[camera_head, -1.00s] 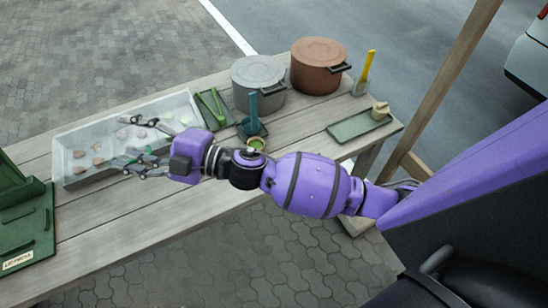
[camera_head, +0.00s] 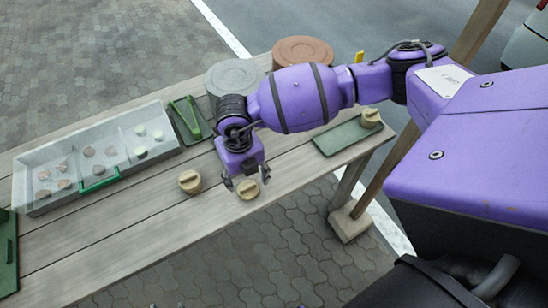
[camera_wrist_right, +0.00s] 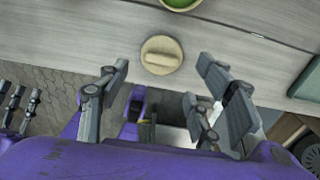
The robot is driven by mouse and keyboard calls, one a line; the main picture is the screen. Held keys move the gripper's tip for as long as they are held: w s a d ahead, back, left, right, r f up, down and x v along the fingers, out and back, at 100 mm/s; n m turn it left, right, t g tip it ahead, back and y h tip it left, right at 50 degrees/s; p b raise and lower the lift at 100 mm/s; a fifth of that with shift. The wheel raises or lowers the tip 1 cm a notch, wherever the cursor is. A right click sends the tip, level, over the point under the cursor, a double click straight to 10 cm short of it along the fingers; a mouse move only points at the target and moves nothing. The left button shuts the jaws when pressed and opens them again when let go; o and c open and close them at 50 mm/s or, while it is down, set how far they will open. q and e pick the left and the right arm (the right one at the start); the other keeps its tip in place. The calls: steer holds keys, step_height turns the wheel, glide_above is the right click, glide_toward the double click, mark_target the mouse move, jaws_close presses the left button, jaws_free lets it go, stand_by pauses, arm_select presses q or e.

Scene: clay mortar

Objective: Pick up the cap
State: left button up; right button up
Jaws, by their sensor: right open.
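A round tan cap (camera_head: 248,189) with a raised grip bar lies near the table's front edge. It also shows in the right wrist view (camera_wrist_right: 161,55), beyond and between my right fingertips. My right gripper (camera_head: 238,185) is open and empty, pointing down close beside and over the cap; I cannot tell whether it touches. Similar tan pieces are a second one (camera_head: 190,181) to the left on the table and a third (camera_head: 371,117) on the green tray. Grey finger-like parts at the left of the right wrist view may be my left gripper (camera_wrist_right: 20,105), its opening unclear.
A pale shallow box (camera_head: 60,150) with several small pieces and a green handle (camera_head: 98,180) is at left. A green tray (camera_head: 330,142) is at right. A grey pot (camera_head: 233,74) and a brown pot (camera_head: 303,50) stand behind my arm. A green bowl (camera_wrist_right: 180,3) shows in the wrist view.

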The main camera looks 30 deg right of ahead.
mark_target(247, 186)
step_height(247, 186, down, 6)
steer(key=shift+w+r, duration=0.1)
steer(key=shift+w, duration=0.05)
steer(key=shift+d, duration=0.1)
steer(key=c, duration=0.6)
